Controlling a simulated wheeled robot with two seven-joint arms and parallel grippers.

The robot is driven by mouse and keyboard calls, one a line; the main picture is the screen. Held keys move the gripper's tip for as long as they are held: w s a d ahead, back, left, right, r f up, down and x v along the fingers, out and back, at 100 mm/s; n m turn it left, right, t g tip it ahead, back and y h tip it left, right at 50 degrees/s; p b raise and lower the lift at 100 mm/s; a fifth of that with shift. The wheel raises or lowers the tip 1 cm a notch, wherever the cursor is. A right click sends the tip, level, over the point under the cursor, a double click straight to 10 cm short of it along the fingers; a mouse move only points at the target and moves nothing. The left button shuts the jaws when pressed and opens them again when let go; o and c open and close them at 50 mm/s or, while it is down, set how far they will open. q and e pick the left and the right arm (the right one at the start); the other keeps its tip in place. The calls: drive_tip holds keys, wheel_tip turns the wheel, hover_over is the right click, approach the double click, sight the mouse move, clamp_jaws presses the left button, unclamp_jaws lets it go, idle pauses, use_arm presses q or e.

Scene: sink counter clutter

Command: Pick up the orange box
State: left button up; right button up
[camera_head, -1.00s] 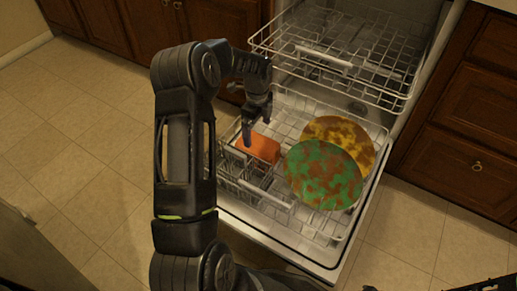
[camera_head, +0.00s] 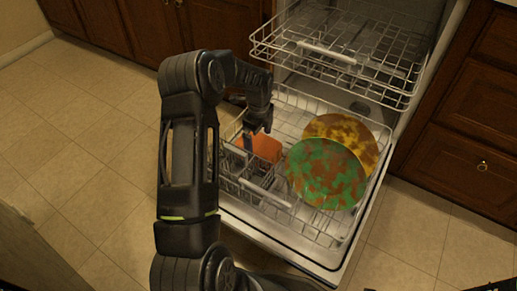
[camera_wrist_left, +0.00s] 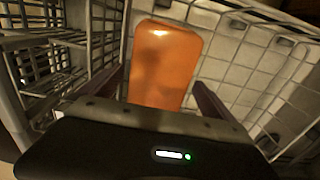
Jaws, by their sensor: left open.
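The orange box (camera_head: 264,148) sits in the lower dishwasher rack, left of the two plates. My left gripper (camera_head: 252,136) is over the box from above, and its fingers hide part of it. In the left wrist view the orange box (camera_wrist_left: 167,62) stands between the two spread fingers of my left gripper (camera_wrist_left: 160,92), with a gap at each side. The gripper is open and holds nothing. My right gripper cannot be made out; only small dark parts show at the bottom right corner of the head view.
A green and brown plate (camera_head: 325,174) and a yellow and brown plate (camera_head: 350,138) stand in the lower rack (camera_head: 262,205). The upper rack (camera_head: 335,62) is pulled out above. Wire basket walls are close to the left gripper. Wooden drawers (camera_head: 470,155) flank the right.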

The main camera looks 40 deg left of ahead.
sight(259, 142)
use_arm(q)
wheel_tip(259, 142, down, 2)
drive_tip(key=shift+f, duration=0.2)
use_arm(e)
drive_tip(key=shift+w+f, duration=0.1)
drive_tip(key=shift+f, duration=0.45)
use_arm(q)
drive_tip(key=shift+c, duration=0.3)
drive_tip(key=c, duration=1.1)
drive_tip(key=shift+r, duration=0.1)
wheel_tip(259, 142, up, 9)
drive_tip(key=p, duration=0.3)
drive_tip(key=shift+r, duration=0.5)
use_arm(e)
drive_tip(key=shift+s+r, duration=0.2)
drive_tip(key=shift+r, duration=0.8)
drive_tip(key=shift+s+r, duration=0.15)
drive_tip(key=shift+r, duration=0.8)
drive_tip(key=shift+r, duration=0.1)
